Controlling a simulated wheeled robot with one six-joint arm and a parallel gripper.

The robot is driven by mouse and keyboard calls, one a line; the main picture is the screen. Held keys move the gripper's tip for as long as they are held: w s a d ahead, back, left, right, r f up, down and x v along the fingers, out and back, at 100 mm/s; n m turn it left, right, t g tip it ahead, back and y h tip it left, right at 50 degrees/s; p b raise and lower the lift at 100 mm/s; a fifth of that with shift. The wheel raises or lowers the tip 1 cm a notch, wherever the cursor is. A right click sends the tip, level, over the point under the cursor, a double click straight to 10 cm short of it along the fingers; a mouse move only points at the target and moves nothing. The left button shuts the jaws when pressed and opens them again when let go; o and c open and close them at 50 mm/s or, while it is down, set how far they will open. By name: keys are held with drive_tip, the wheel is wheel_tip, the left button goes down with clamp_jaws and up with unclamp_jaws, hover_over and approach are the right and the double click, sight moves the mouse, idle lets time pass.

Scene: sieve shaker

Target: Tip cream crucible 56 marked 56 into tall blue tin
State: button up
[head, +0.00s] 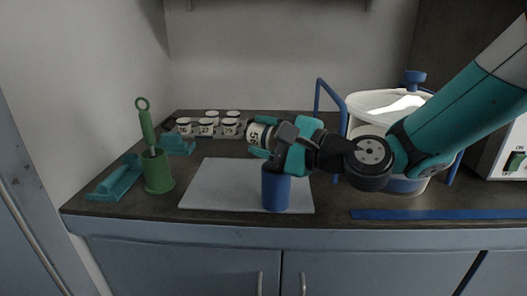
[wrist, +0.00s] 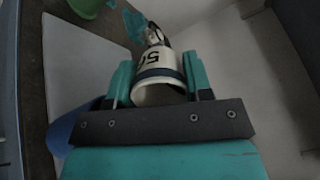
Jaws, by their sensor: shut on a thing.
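My gripper (head: 270,143) is shut on the cream crucible 56 (head: 257,133), which has a dark band and a black number starting with 5; the second digit is hard to read. The crucible is tipped over on its side, above and slightly left of the tall blue tin (head: 276,192). In the wrist view the crucible (wrist: 157,65) sits between both fingers, with a rounded end towards the camera. The blue tin (wrist: 68,128) shows at the lower left there, partly hidden by my gripper. The tin stands upright on a pale board; its mouth is hidden, and so are the crucible's contents.
The pale board (head: 215,185) lies on the dark bench. Several cream crucibles (head: 207,126) stand in a rack at the back. The sieve shaker (head: 375,105) stands behind my arm.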

drive_tip(key=shift+s+d+f+t+y+b, duration=0.15)
drive_tip(key=shift+f+t+y+b, duration=0.25)
drive_tip(key=shift+b, duration=1.35)
drive_tip(key=shift+s+d+f+t+y+b, duration=0.15)
drive_tip(key=shift+y+b, duration=0.35)
drive_tip(key=shift+b, duration=1.25)
drive_tip(key=shift+t+y+b, duration=0.25)
drive_tip(key=shift+y+b, duration=0.15)
drive_tip(key=shift+b, duration=0.75)
drive_tip(key=shift+r+b, duration=0.25)
drive_tip(key=shift+b, duration=0.2)
drive_tip(key=shift+r, duration=0.1)
drive_tip(key=shift+a+r+p, duration=0.1)
drive_tip(key=shift+r+p, duration=0.2)
drive_tip(key=shift+p, duration=0.95)
drive_tip(key=shift+w+a+h+p, duration=0.1)
drive_tip(key=shift+h+p, duration=0.3)
drive_tip(key=shift+p, duration=0.65)
drive_tip(key=g+h+p, duration=0.1)
drive_tip(key=p, duration=0.3)
drive_tip(key=h+p, duration=0.1)
drive_tip(key=p, duration=0.3)
drive_tip(key=shift+w+a+r+g, duration=0.15)
drive_tip(key=shift+w+r+g, duration=0.05)
drive_tip(key=shift+g, duration=0.2)
drive_tip(key=shift+f+p, duration=0.15)
drive_tip(key=shift+p, duration=0.35)
